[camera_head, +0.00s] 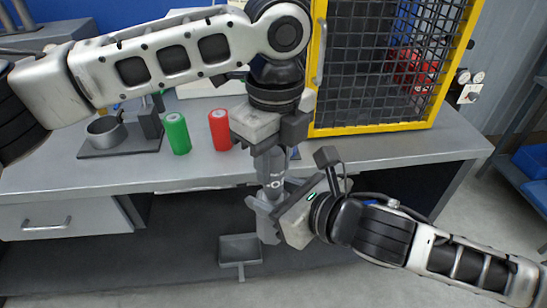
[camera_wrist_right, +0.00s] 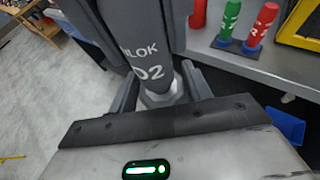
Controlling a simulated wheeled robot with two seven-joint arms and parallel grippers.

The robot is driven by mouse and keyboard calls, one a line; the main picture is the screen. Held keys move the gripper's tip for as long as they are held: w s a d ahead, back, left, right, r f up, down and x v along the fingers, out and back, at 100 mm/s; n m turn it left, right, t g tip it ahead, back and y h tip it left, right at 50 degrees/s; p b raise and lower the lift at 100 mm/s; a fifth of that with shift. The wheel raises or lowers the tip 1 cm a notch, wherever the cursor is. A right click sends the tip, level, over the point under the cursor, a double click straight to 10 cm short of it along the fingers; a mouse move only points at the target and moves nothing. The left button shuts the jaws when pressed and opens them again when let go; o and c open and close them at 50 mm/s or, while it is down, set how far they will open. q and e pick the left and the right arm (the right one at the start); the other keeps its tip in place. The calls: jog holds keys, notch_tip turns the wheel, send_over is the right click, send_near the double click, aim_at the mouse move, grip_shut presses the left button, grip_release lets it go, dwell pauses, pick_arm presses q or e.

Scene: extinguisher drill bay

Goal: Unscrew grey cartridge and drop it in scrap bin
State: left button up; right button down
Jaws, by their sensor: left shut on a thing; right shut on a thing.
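A grey cylindrical part (camera_head: 272,172) hangs upright between my two grippers, in front of the bench edge. In the right wrist view the grey body (camera_wrist_right: 150,50) carries white lettering ending in "02" and narrows to a pale faceted end between the fingers. My left gripper (camera_head: 268,146) is shut around its upper part from above. My right gripper (camera_head: 264,212) is shut on its lower part, coming from the right; its fingers also show in the wrist view (camera_wrist_right: 160,92). Where the cartridge meets the rest is hidden by the grippers. I cannot tell which container is the scrap bin.
A green cylinder (camera_head: 177,134) and a red cylinder (camera_head: 219,130) stand on the grey bench (camera_head: 60,175). A yellow-framed mesh cage (camera_head: 385,128) stands at right. A grey tray (camera_head: 240,249) sits low under the bench. Blue bins (camera_head: 533,160) are at far right.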

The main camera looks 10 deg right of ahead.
pick_arm(q)
jog(key=n, duration=1.2)
jog(key=shift+r, duration=0.25)
jog(key=shift+r, duration=0.9)
